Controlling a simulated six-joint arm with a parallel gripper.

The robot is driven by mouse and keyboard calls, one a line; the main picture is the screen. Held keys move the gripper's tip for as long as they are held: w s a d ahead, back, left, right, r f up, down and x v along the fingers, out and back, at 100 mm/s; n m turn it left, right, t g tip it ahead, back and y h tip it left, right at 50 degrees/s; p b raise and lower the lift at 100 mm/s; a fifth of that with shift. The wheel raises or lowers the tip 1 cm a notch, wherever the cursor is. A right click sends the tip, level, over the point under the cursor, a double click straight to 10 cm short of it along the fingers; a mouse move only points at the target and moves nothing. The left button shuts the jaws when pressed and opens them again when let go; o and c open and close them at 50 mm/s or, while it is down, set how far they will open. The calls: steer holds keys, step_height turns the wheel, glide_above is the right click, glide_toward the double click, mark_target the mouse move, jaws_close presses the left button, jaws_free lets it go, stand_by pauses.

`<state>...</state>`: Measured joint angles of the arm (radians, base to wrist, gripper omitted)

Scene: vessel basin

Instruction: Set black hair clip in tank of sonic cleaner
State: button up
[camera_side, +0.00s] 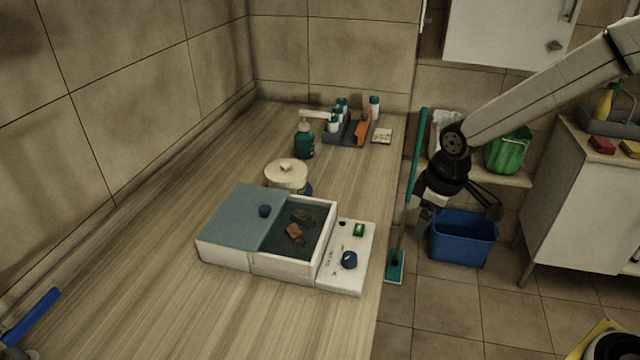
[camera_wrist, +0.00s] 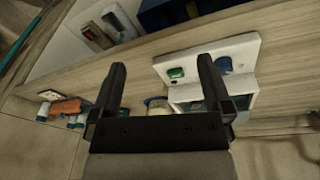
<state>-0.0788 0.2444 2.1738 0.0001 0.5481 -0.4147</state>
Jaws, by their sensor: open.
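The sonic cleaner (camera_side: 225,255) is a white box on the wooden counter, with a blue-grey lid (camera_side: 240,215) over its left part. Its tank (camera_side: 318,240) is uncovered on the right and holds dark liquid. A reddish-brown piece (camera_side: 294,234) and a darker piece (camera_side: 302,215) show in the tank. I cannot tell whether either is the black hair clip, and I cannot pick the clip out elsewhere. My gripper (camera_side: 460,214) is open and empty, right of the counter edge and apart from the cleaner. In the wrist view, its fingers (camera_wrist: 161,66) are spread.
The control panel (camera_side: 345,262) with a blue knob faces the counter edge. A cream-lidded jar (camera_side: 287,174), a green pump bottle (camera_side: 304,142) and a grey tray (camera_side: 345,135) with bottles stand behind. A blue bin (camera_side: 463,240) and a mop (camera_side: 396,266) are on the floor.

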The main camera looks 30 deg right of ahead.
steer(key=s+d+f+m, duration=0.1)
steer(key=s+d+m, duration=0.2)
steer(key=s, duration=0.7)
steer(key=m, duration=0.2)
steer(key=shift+f+m+t, duration=0.25)
steer(key=shift+m+t, duration=0.05)
